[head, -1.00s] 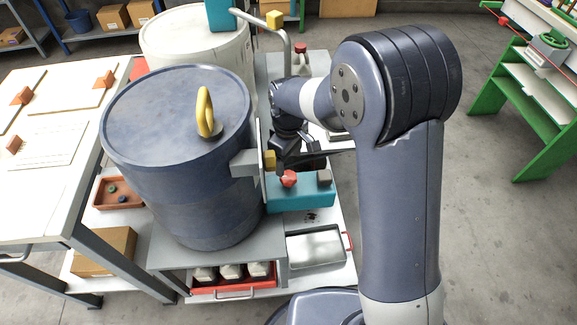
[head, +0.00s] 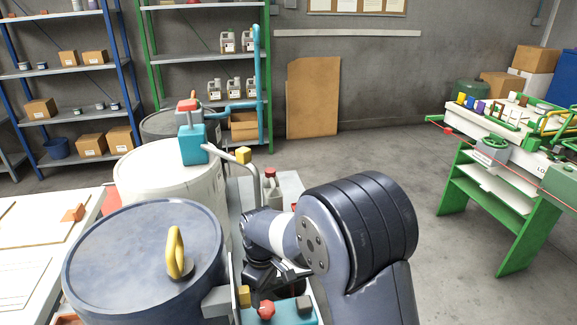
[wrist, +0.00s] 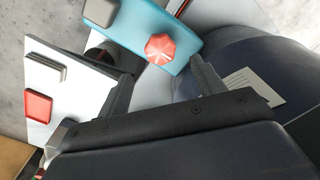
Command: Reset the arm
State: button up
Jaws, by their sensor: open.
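My arm rises at the lower middle of the head view and bends left. My gripper (head: 284,276) hangs beside the teal block with red and grey knobs, close to the blue-grey drum (head: 140,250). In the wrist view my gripper (wrist: 160,88) has its two fingers well apart with nothing held between them. The red knob (wrist: 167,48) on the teal block (wrist: 138,22) shows just beyond the fingers. I cannot tell from these views how far the fingers are from the knob. No brush can be made out.
A white drum (head: 165,185) with a teal box (head: 192,145) and a bent pipe stands behind the blue-grey drum. A white-topped table (head: 35,240) is at the left. A green bench (head: 490,190) stands at the right. Open floor (head: 400,180) lies between.

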aim_at(266, 307)
notch_tip(266, 307, down, 7)
jog(key=shift+f+b, duration=0.15)
jog(key=shift+b, duration=0.35)
